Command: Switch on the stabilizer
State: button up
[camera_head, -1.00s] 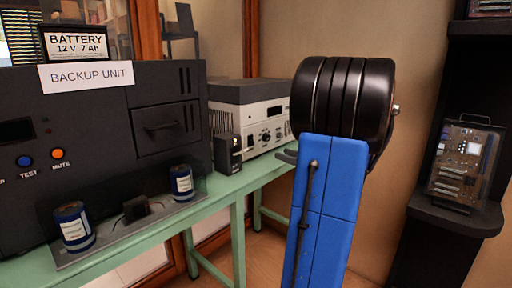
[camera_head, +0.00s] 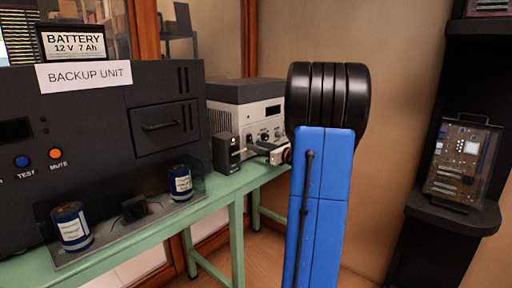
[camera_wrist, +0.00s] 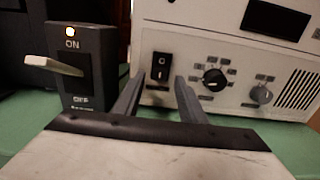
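A pale grey device with knobs (camera_head: 262,112) stands at the back of the green table; no label names it the stabilizer. In the wrist view its front (camera_wrist: 220,45) has a black rocker switch (camera_wrist: 161,67) and two knobs. My gripper (camera_wrist: 158,80) is open and empty, its two fingers pointing at the front, with the rocker between and just above their tips. Contact cannot be told. In the head view my gripper (camera_head: 264,150) shows left of my arm, in front of the device. Which way the rocker is pressed is unclear.
A small dark box (camera_wrist: 82,75) marked ON and OFF, with a pale lever (camera_wrist: 52,65) and lit orange lamp, stands close left of my gripper. The backup unit (camera_head: 90,150) and two cans fill the table's left. A shelf (camera_head: 455,215) with a circuit board stands right.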

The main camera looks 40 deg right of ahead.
jog(key=shift+w, duration=0.45)
grip_shut()
jog(key=shift+w+f+t, duration=0.1)
jog(key=shift+f+t, duration=0.05)
jog(key=shift+t, duration=0.45)
grip_release()
jog(key=s+d+f, duration=0.1)
jog(key=s+f, duration=0.1)
jog(key=s, duration=1.5)
jog(key=shift+s+d, duration=0.15)
